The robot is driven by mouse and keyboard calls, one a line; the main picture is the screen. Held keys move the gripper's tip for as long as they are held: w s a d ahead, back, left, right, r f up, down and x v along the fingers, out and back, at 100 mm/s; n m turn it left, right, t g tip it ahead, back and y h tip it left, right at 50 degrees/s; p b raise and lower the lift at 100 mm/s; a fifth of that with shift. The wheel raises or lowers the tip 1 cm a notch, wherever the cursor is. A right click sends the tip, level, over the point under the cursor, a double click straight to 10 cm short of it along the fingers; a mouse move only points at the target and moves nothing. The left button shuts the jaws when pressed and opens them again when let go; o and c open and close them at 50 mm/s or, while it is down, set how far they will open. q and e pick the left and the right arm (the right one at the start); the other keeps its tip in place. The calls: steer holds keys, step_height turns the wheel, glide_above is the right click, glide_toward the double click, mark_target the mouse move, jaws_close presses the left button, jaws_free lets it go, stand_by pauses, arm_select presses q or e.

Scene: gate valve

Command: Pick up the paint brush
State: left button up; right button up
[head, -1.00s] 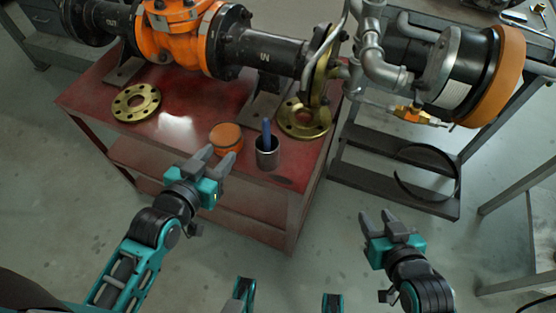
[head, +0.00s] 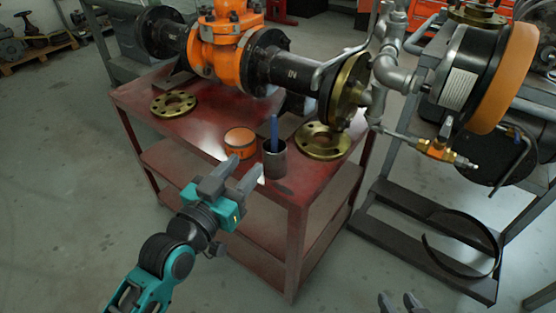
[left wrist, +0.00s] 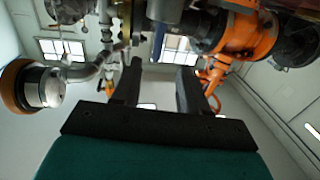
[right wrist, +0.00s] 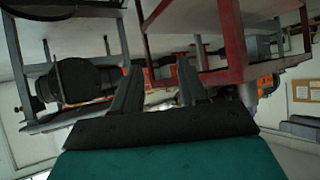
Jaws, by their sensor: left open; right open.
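The paint brush (head: 274,133) stands in a dark metal cup (head: 275,162) on the red table; only its blue handle shows above the rim. My left gripper (head: 241,177) is open and empty, in front of the table's near edge and to the left of the cup in the head view. Its open fingers also show in the left wrist view (left wrist: 155,88). My right gripper (head: 400,302) shows only its fingertips at the bottom edge of the head view, well away from the cup. In the right wrist view (right wrist: 158,85) its fingers are apart and empty.
An orange round tin (head: 240,142) sits just left of the cup. Brass flanges (head: 174,104) (head: 322,141) lie on the red table (head: 215,125). The orange gate valve (head: 222,45) with black pipe stands behind. A grey stand (head: 425,235) is at the right.

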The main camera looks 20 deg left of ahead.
mark_target(272, 134)
arm_select(q)
steer(key=w+b, duration=0.1)
steer(key=w, duration=0.3)
steer(key=w+d+b, duration=0.1)
steer(key=w, duration=0.2)
steer(key=w+d+b, duration=0.1)
steer(key=w, duration=0.3)
steer(key=shift+w+d, duration=0.2)
steer(key=shift+w, duration=0.15)
steer(key=shift+w+d, duration=0.1)
steer(key=shift+w, duration=0.35)
steer(key=shift+r, duration=0.1)
arm_select(e)
steer(key=shift+w+a+f+y, duration=0.2)
steer(key=shift+a+f+y, duration=0.1)
steer(key=shift+a+f, duration=0.3)
arm_select(q)
steer(key=shift+c, duration=0.3)
arm_select(e)
steer(key=shift+d, duration=0.1)
arm_select(q)
jaws_close()
arm_select(e)
steer(key=shift+f, duration=0.1)
